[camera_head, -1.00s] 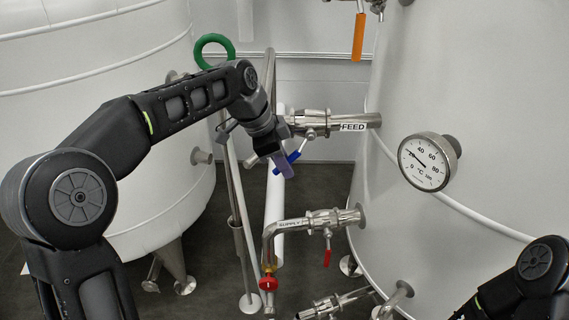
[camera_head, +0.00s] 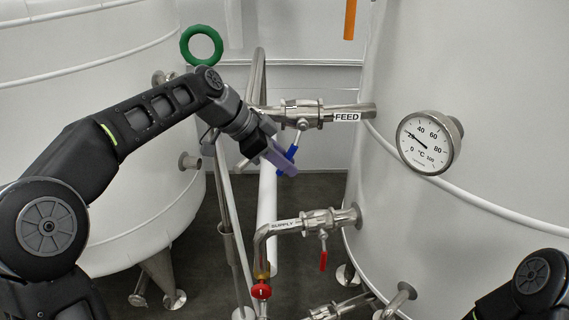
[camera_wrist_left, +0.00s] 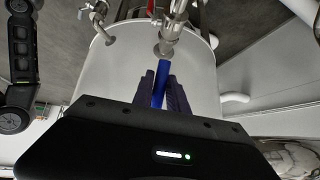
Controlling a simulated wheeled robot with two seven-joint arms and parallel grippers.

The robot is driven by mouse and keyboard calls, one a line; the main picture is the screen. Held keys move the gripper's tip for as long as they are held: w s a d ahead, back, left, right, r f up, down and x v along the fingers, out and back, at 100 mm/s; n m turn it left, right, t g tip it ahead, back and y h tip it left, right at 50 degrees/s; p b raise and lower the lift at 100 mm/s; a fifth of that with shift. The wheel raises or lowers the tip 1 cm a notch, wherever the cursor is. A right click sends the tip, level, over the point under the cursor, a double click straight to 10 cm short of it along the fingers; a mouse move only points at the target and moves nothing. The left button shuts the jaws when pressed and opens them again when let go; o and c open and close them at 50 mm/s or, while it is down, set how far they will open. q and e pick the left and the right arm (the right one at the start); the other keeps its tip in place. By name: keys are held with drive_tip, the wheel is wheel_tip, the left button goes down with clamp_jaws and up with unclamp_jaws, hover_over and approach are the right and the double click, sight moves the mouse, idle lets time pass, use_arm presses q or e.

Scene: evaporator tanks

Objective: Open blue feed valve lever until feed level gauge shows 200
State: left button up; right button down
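The blue feed valve lever (camera_head: 292,151) hangs from the valve on the FEED pipe (camera_head: 347,116), its lower end leaning a little left. My left gripper (camera_head: 284,163) reaches it from the upper left, and its purple fingers cover part of the lever. In the left wrist view, the blue lever (camera_wrist_left: 158,88) lies between the two fingers of my left gripper (camera_wrist_left: 161,82), with hardly any gap; it looks shut on it. A round dial (camera_head: 425,143) on the right tank is marked °C and its needle points near 20. No gauge labelled feed level shows. My right gripper is out of view.
The SUPPLY pipe (camera_head: 285,226) with a red lever (camera_head: 323,260) runs below the feed valve. A green ring handle (camera_head: 201,46) stands behind my left arm. An orange lever (camera_head: 350,18) hangs above. Large white tanks flank the pipes on both sides.

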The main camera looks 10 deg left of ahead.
use_arm(q)
drive_tip(key=o, duration=0.4)
drive_tip(key=shift+c, duration=0.2)
drive_tip(key=v, duration=0.7)
drive_tip(key=shift+a+r, duration=0.25)
drive_tip(key=shift+r, duration=0.05)
drive_tip(key=shift+s, duration=0.1)
